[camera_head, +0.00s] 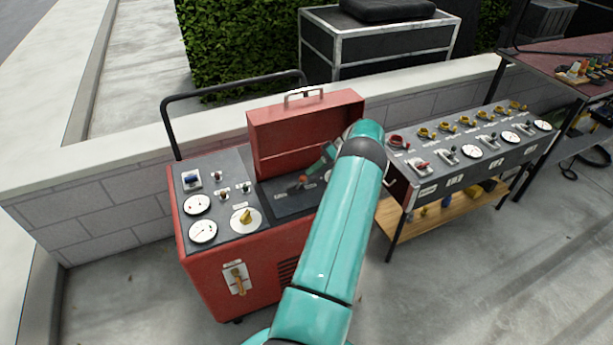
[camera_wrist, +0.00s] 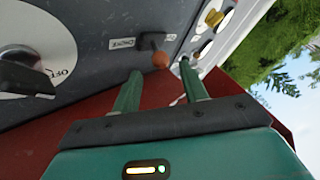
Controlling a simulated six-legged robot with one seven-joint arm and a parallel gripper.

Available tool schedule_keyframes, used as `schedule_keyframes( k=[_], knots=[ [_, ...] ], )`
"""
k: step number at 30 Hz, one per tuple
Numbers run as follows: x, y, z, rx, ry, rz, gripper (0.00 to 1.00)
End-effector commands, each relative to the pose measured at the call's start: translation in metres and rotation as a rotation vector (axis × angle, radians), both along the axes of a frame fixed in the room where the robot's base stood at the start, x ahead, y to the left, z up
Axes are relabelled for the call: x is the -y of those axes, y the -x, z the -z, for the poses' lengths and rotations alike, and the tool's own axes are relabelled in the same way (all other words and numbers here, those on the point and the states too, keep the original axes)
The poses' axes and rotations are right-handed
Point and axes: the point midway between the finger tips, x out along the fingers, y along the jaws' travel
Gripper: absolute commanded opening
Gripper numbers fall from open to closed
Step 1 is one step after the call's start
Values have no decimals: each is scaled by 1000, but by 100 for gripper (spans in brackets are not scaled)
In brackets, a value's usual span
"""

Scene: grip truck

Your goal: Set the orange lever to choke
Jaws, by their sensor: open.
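The orange lever shows in the wrist view as a dark stem with an orange ball knob (camera_wrist: 160,59). It stands on a dark panel beside a small white label (camera_wrist: 122,44) that appears to read "CHOKE". In the head view its orange knob (camera_head: 303,179) is on the recessed panel under the raised red lid (camera_head: 305,128) of the red machine (camera_head: 250,270). My gripper (camera_wrist: 160,70) is open, its two green fingers spread below the knob in the wrist picture. The knob lies in line with the gap between them; whether they touch it is unclear. My arm partly hides the panel in the head view.
A white dial marked "OFF" with a black knob (camera_wrist: 25,75) is left of the lever in the wrist view. The machine's left panel holds gauges, switches and a yellow knob (camera_head: 246,216). A grey control bench (camera_head: 430,190) stands close on the right.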

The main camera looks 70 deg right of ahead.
Motion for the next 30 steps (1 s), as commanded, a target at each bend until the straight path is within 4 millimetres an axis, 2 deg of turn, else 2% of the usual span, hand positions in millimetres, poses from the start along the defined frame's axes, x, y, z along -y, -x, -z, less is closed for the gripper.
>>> schedule_keyframes(
  k=[6,12,30],
  knots=[
    [22,31,-31,1,2,3,44],
    [33,47,-47,0,1,1,44],
    [35,50,-51,1,0,1,44]
  ],
)
